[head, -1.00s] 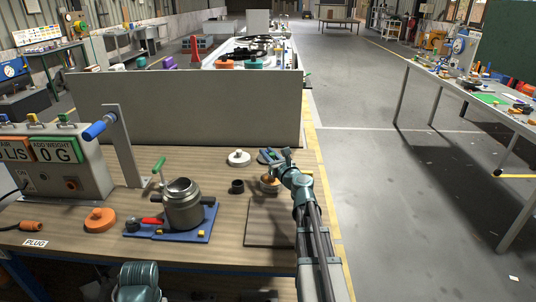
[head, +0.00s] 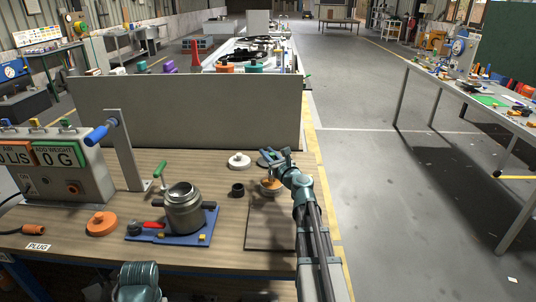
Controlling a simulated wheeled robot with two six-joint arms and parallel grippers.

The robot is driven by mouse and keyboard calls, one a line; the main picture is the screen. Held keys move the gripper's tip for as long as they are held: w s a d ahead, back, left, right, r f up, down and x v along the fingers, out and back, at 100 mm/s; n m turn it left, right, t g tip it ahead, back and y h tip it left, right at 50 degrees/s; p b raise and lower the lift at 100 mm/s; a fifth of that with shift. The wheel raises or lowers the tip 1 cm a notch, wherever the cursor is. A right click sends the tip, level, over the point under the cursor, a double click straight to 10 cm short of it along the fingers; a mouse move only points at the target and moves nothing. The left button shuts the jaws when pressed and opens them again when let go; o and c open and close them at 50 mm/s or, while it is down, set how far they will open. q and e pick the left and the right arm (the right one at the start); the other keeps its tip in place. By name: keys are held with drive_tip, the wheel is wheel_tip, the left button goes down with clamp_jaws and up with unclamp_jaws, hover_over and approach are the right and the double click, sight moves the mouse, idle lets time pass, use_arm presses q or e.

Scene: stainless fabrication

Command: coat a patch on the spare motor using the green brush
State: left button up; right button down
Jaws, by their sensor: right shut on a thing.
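A grey metal cylindrical body (head: 184,212), open at the top, stands upright on a blue base (head: 200,236) on the wooden bench. It may be the spare motor; I cannot be sure. A green-handled tool (head: 160,169) with a thin pale stem stands just behind it, apart from my right gripper. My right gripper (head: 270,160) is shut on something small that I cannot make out. It is above and behind a small bowl (head: 270,188) with orange-brown contents, partly hidden by the gripper and arm.
A black cup (head: 237,190) and white round part (head: 240,160) lie between cylinder and gripper. A dark board (head: 268,230) is in front of the bowl. An orange lid (head: 102,223) and display box (head: 62,170) are left. A grey panel (head: 187,110) closes the bench's back.

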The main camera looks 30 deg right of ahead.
drive_tip(key=shift+r+p, duration=2.25)
drive_tip(key=shift+r, duration=0.35)
